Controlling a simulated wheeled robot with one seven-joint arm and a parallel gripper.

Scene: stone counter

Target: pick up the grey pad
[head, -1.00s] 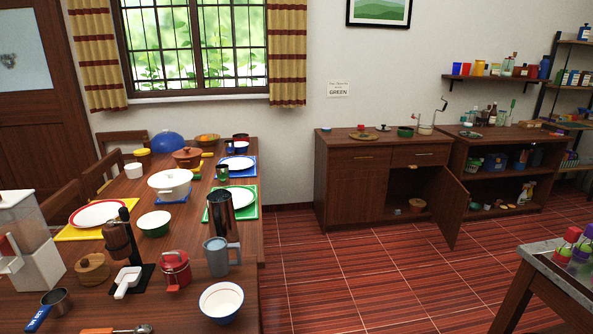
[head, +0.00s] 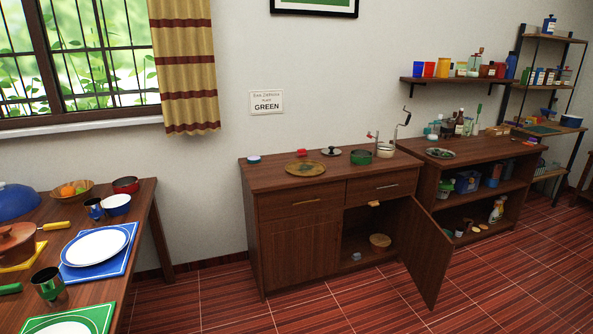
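I cannot make out a grey pad in the head view. My gripper is not in view, so I cannot see whether it holds anything.
A wooden cabinet (head: 283,242) stands against the wall with its right door (head: 426,250) swung open. An open shelf unit (head: 430,187) with bottles is beside it. A dining table (head: 142,214) with plates is at left. The tiled floor (head: 375,304) in front is clear.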

